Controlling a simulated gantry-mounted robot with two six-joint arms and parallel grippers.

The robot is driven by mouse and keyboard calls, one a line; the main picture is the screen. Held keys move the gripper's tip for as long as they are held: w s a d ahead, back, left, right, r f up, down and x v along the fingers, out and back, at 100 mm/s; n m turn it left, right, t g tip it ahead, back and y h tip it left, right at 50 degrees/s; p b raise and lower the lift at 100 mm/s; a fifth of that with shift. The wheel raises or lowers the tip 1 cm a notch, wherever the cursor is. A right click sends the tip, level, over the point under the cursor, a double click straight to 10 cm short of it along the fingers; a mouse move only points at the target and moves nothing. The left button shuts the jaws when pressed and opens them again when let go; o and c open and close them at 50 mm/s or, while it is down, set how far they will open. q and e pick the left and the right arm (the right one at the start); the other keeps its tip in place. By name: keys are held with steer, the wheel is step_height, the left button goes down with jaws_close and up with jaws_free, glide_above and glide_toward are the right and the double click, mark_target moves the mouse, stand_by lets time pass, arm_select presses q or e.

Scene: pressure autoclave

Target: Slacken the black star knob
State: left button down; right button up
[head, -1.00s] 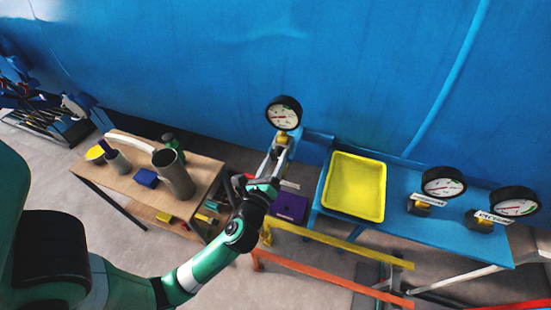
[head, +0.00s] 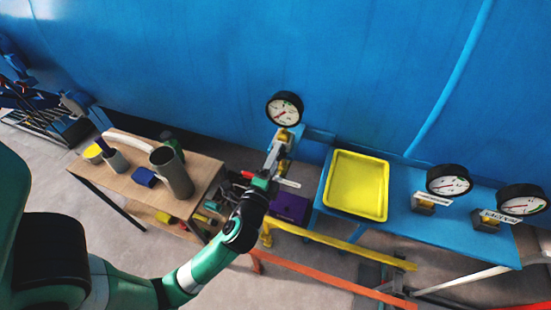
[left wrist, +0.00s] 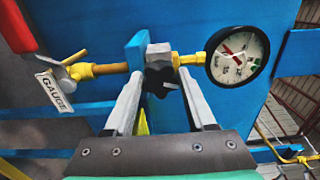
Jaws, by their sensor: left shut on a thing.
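The black star knob (left wrist: 161,80) sits under a grey block on the brass gauge line in the left wrist view. My left gripper (left wrist: 161,74) has one finger on each side of it and is shut on it. In the head view my left gripper (head: 280,152) reaches up to the fitting just below the upright round gauge (head: 285,108). The knob is too small and covered to make out there. The gauge also shows in the left wrist view (left wrist: 238,55), to the right of the knob. My right gripper is not in view.
A yellow tray (head: 357,184) and two more gauges stand on the blue bench to the right. A wooden table (head: 125,182) with cups stands left. Yellow and orange rails run below.

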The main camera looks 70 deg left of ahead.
arm_select(q)
steer(key=shift+f+n+b, duration=0.1)
steer(key=shift+n+b, duration=3)
steer(key=shift+n, duration=4.6)
steer(key=shift+c, duration=1.1)
jaws_free()
